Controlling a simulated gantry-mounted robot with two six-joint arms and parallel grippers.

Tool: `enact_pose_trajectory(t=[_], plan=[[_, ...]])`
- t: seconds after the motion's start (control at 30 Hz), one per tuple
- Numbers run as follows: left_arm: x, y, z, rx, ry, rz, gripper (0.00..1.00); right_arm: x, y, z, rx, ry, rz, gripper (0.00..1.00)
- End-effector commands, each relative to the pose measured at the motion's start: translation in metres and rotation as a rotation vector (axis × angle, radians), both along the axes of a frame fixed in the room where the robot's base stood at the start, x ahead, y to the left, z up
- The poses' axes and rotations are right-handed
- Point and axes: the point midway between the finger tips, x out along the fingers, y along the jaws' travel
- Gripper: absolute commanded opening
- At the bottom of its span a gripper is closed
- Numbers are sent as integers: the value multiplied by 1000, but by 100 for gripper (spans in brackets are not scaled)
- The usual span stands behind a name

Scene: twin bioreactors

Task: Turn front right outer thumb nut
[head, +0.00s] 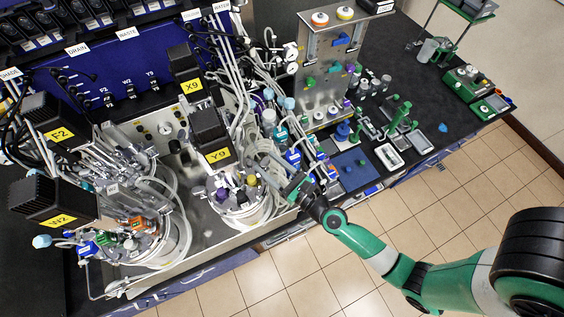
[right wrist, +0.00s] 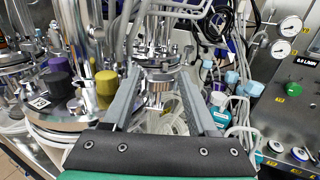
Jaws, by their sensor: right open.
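My right gripper (head: 270,165) reaches in from the lower right in the head view, beside the front right vessel (head: 240,212) under the Y9 motor. In the right wrist view my right gripper (right wrist: 158,72) is open, its two grey fingers apart. A small metal thumb nut or knob (right wrist: 157,88) shows between and beyond the fingers; I cannot tell whether either finger touches it. The vessel lid with a purple cap (right wrist: 56,75) and a yellow cap (right wrist: 106,88) is left of the fingers. My left gripper is not in view.
A steel panel with gauges (right wrist: 283,47) is at the right. Other vessels and motors crowd the left of the head view. The tiled floor (head: 300,270) at the front is clear.

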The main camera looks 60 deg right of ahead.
Motion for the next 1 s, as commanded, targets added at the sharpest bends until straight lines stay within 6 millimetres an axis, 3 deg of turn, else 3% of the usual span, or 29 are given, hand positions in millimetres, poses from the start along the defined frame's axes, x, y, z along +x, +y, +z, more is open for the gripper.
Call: enact_pose_trajectory(t=[0.1, 0.3, 0.6, 0.67, 0.77, 0.87, 1.0], plan=[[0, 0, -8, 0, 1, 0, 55, -30, 5, -4, 0, 3, 1, 59], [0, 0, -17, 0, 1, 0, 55, -62, 10, -3, 0, 1, 1, 59], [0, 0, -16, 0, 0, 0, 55, -67, 10, 0, 0, 0, 0, 59], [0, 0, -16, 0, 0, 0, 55, -67, 10, 0, -1, 0, 0, 55], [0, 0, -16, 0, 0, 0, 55, -68, 2, 4, -20, -15, -40, 55], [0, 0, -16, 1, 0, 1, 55, -76, -23, 19, -196, -51, -161, 55], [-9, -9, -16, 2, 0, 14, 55, -94, -48, 48, -649, -130, -313, 55]])
